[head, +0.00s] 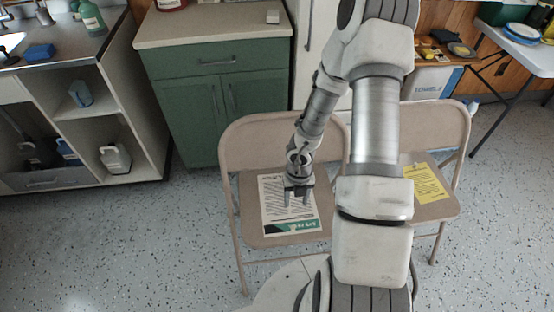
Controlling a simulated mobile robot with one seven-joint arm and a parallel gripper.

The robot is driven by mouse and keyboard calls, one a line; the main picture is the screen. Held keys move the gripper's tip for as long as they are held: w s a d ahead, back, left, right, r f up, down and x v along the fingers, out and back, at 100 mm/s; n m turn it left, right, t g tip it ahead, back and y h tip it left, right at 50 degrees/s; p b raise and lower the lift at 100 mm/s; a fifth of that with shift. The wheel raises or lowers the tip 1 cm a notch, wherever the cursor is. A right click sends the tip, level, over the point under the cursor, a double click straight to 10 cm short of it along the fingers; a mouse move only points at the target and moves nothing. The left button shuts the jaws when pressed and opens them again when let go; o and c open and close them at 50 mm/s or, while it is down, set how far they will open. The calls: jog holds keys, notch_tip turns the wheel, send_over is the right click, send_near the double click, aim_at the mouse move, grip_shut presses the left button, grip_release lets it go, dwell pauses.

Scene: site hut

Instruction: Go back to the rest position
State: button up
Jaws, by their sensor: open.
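My gripper (298,196) is in the middle of the head view, at the end of my bent arm. Its two fingers point down and stand apart, with nothing between them. It is over a white printed sheet with a green band (275,212), which lies on the seat of the left beige folding chair (250,182). The fingers cover part of the sheet. I cannot tell how high above the sheet they are.
A second folding chair (440,208) on the right holds a yellow sheet (420,183); my arm hides part of it. A green cabinet (215,115) stands behind the chairs. An open shelf unit (150,125) is at left, a white table (530,55) at right. Speckled floor (120,250) is clear at front left.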

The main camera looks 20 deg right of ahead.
jog(key=w+a+r+n+t+y+p, duration=0.1)
jog(key=w+a+r+n+t, duration=0.15)
jog(key=r+n, duration=0.4)
jog(key=w+a+r+n+t+p, duration=0.1)
jog(key=w+r+n+p, duration=0.2)
jog(key=r, duration=0.7)
jog(key=w+a+r+n+t+y, duration=0.1)
jog(key=w+a+r+n+t, duration=0.1)
jog(key=w+r+n, duration=0.45)
jog(key=s+a+r+n+p, duration=0.25)
jog(key=s+r+n, duration=0.4)
jog(key=r, duration=0.35)
jog(key=s+a+r+n+p, duration=0.1)
jog(key=s+a+r+n, duration=0.45)
jog(key=r, duration=0.55)
jog(key=s+d+r+n+h+p, duration=0.1)
jog(key=s+d+r+n, duration=0.2)
jog(key=s+n, duration=0.2)
jog(key=s+d+r+n+h+p, duration=0.1)
jog(key=s+d+r+n, duration=0.2)
jog(key=s+n, duration=0.2)
jog(key=shift+s+r, duration=0.3)
jog(key=shift+s, duration=0.5)
